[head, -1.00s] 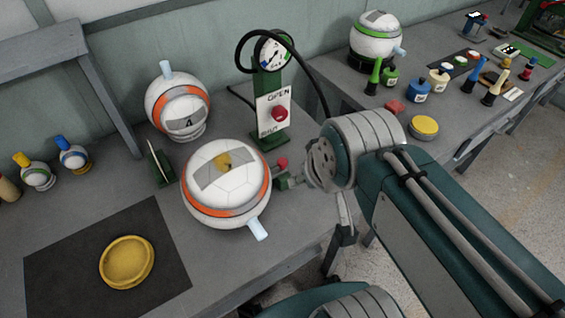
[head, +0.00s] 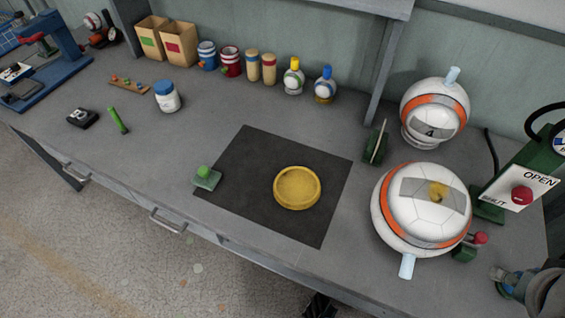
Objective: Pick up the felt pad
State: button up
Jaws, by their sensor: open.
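A small flat green pad with a round bright green knob on top, which looks like the felt pad (head: 207,181), lies at the left edge of a dark mat (head: 255,160). Nothing is touching it from above. My gripper (head: 506,279) shows only partly at the lower right edge, beside the large white ball and far to the right of the pad. It is open, and nothing shows in it.
A yellow round dish (head: 297,188) sits on the mat, right of the pad. A large white-orange ball (head: 420,225), a smaller ball (head: 435,110) and a gauge stand (head: 515,185) crowd the right. A white jar (head: 167,97) stands behind left. The bench left of the mat is mostly clear.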

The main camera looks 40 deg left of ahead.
aim_at(206, 178)
jog(key=k+j+u, duration=0.2)
jog(key=k, duration=0.45)
jog(key=l+u, duration=0.1)
jog(key=u, duration=1.5)
jog(key=l+u, duration=0.35)
jog(key=l, duration=0.2)
jog(key=k+l+u, duration=0.15)
jog(key=l+u, duration=0.2)
jog(key=l, duration=0.15)
